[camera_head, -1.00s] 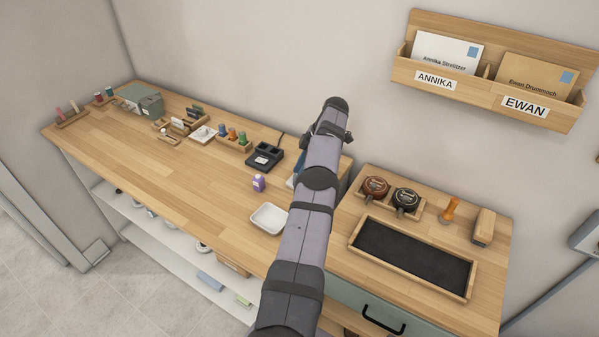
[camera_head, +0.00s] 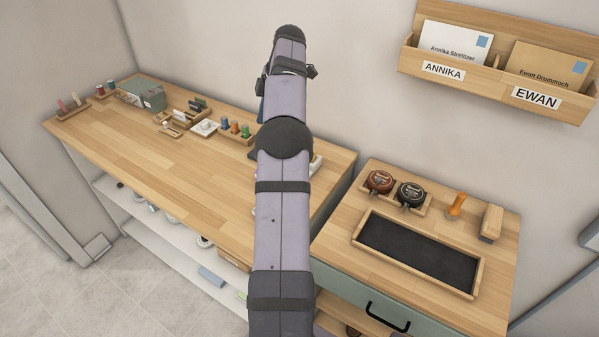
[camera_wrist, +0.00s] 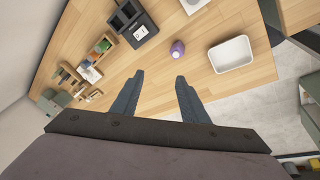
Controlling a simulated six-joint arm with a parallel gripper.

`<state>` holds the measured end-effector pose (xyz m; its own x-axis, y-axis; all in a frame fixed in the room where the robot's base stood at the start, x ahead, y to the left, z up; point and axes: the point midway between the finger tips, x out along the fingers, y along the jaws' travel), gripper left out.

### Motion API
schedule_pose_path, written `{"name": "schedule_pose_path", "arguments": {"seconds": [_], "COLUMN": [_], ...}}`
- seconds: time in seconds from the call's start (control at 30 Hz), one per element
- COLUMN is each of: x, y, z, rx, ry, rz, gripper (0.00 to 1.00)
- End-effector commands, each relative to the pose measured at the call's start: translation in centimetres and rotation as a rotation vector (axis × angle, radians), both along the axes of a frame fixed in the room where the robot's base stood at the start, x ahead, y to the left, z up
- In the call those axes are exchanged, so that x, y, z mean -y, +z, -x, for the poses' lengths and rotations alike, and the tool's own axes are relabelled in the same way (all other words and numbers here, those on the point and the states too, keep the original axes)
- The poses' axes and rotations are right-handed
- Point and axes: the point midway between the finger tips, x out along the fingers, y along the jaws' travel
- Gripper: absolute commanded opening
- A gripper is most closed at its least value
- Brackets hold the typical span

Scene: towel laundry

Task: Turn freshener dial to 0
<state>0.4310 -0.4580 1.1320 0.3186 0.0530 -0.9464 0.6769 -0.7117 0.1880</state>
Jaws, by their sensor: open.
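No freshener dial can be made out for certain in either view. A small purple container (camera_wrist: 177,48) stands on the wooden worktop (camera_wrist: 110,75) in the wrist view; whether it carries a dial is too small to tell. My gripper (camera_wrist: 159,78) is open and empty, its two blue-grey fingers apart above the worktop, with the purple container beyond the fingertips. In the head view my arm covers the container, and the fingers are hidden behind the arm.
A white tray (camera_wrist: 231,54) lies right of the purple container. A black device (camera_wrist: 138,33) stands to its left, near wooden racks (camera_wrist: 97,55) holding small items. A wall letter holder (camera_head: 490,72) hangs at right. The worktop's left middle (camera_head: 150,160) is clear.

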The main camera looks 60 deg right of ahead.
Motion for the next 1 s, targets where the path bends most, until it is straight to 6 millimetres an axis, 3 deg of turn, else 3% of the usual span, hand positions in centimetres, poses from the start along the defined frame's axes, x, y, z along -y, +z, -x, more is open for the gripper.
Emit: {"name": "schedule_pose_path", "arguments": {"seconds": [0.13,0.27,0.6,0.8,1.0], "x": [-2.0,-2.5,-1.8,-0.6,1.5], "y": [-0.4,-2.0,-8.8,-10.7,-10.2], "z": [1.7,4.2,9.6,10.4,9.4], "rx": [-0.092,-0.173,-0.240,-0.144,0.048], "ry": [-0.078,-0.316,-1.020,-1.414,-1.783], "rz": [0.042,0.057,0.063,0.055,-0.010], "gripper": [0.41,0.41,0.41,0.41,0.41]}}
